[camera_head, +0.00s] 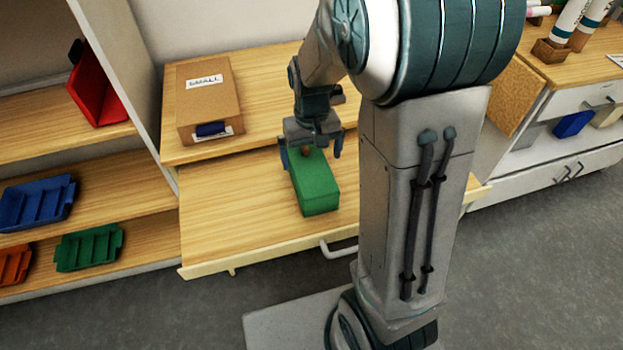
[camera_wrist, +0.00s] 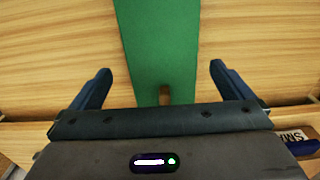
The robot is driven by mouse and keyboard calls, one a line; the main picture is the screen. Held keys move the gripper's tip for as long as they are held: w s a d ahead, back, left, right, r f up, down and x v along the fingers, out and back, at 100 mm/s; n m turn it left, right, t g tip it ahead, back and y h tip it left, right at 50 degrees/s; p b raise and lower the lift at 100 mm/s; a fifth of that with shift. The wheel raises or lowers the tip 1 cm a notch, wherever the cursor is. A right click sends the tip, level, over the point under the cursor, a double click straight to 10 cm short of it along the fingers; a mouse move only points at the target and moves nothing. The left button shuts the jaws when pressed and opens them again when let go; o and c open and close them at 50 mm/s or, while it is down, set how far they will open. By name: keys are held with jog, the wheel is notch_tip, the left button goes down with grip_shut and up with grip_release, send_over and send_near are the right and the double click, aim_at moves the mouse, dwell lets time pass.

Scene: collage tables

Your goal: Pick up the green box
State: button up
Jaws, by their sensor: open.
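The green box (camera_head: 316,184) is a long block lying on the wooden pull-out surface in the middle of the head view. My gripper (camera_head: 311,149) is over the box's far end, with its fingers pointing down and spread wide. In the wrist view the green box (camera_wrist: 160,45) runs from the top edge down to the gripper body. My gripper (camera_wrist: 160,85) has one finger on each side of the box's near end, with a gap on both sides. It is open and holds nothing. A small brown notch or mark (camera_wrist: 165,95) shows at the box's end.
A cardboard box (camera_head: 208,90) with a label sits on the upper table, behind and left. Shelves at left hold a red bin (camera_head: 97,88), a blue tray (camera_head: 38,203) and a green tray (camera_head: 89,247). The wooden surface (camera_head: 235,215) left of the green box is clear.

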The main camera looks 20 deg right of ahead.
aim_at(311, 167)
jog(key=shift+s+a+f, duration=0.1)
jog(key=shift+s+f, duration=0.05)
jog(key=shift+f, duration=1.3)
jog(key=shift+s+f, duration=0.1)
jog(key=shift+f, duration=1.35)
jog(key=c, duration=1)
